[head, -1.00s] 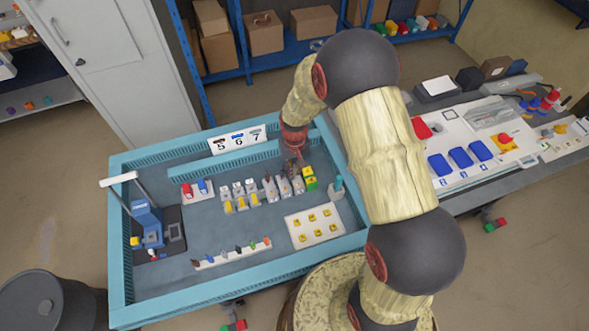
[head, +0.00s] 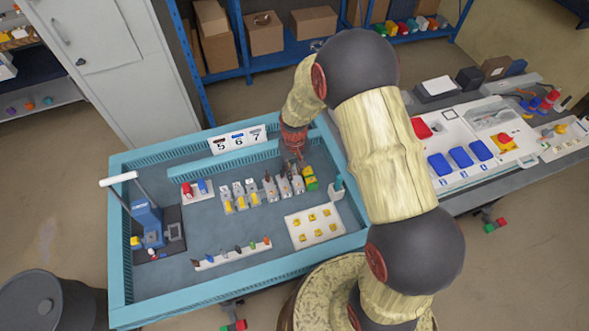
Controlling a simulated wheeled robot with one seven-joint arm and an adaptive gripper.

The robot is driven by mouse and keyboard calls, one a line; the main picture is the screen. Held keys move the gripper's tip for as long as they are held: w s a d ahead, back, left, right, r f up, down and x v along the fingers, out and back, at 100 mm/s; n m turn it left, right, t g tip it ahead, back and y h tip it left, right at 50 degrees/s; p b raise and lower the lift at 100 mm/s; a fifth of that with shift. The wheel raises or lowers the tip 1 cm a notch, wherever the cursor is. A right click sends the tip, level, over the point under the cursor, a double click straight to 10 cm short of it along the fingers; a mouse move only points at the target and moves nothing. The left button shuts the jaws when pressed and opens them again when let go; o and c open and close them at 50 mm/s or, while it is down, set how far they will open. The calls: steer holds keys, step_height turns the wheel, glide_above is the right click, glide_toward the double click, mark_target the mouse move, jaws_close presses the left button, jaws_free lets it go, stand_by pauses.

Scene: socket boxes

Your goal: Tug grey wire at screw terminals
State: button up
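A row of grey screw terminals (head: 268,187) stands in the middle of the blue-rimmed work tray. Those at the left end have yellow parts at the front, and a green-and-yellow block (head: 310,178) ends the row at the right. Small dark upright pieces show at the right-hand terminals. I cannot make out the grey wire at this size. My red gripper (head: 299,156) points down just above and behind the right end of the row. Its fingers are too small to tell whether they are open or shut, or touch anything.
A white plate with yellow pieces (head: 316,238) lies front right, and a strip of small tools (head: 232,256) lies at the front. A blue press-like device (head: 148,225) stands left. A number sign (head: 237,140) and raised duct (head: 222,159) are at the back.

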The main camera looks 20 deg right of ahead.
steer(key=o, duration=0.3)
stand_by(0.4)
steer(key=shift+o, duration=1.4)
steer(key=shift+r, duration=0.1)
steer(key=shift+r+p, duration=2.4)
steer(key=shift+r, duration=1.25)
